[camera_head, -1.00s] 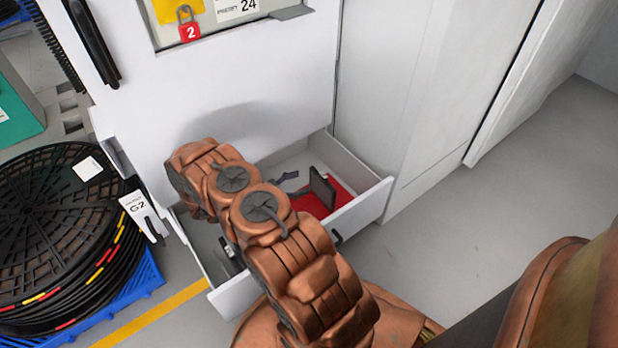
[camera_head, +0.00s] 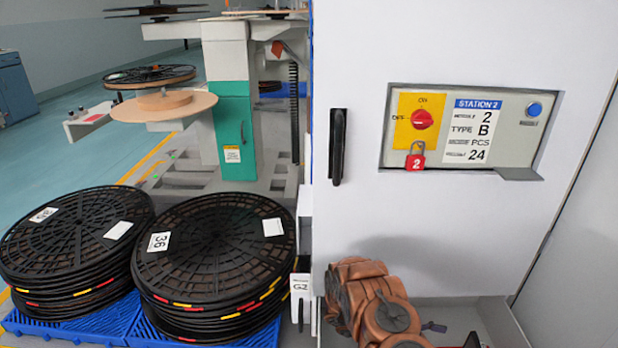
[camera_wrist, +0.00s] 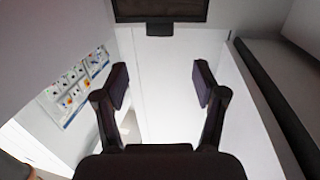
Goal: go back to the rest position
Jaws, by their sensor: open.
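My gripper (camera_wrist: 161,88) shows in the wrist view with its two dark fingers wide apart. Nothing is between the fingers. White surfaces lie beyond them, with a dark block at the top. In the head view my copper-coloured arm is at the bottom, in front of the white cabinet (camera_head: 350,220) and over its open drawer (camera_head: 505,325). The gripper itself is hidden in the head view.
The cabinet carries a Station 2 panel (camera_head: 465,130) with a red padlock (camera_head: 415,162) and a black handle (camera_head: 338,147). Stacks of black reels (camera_head: 215,250) stand on blue pallets (camera_head: 150,333) at left. A poster (camera_wrist: 75,88) hangs on a wall in the wrist view.

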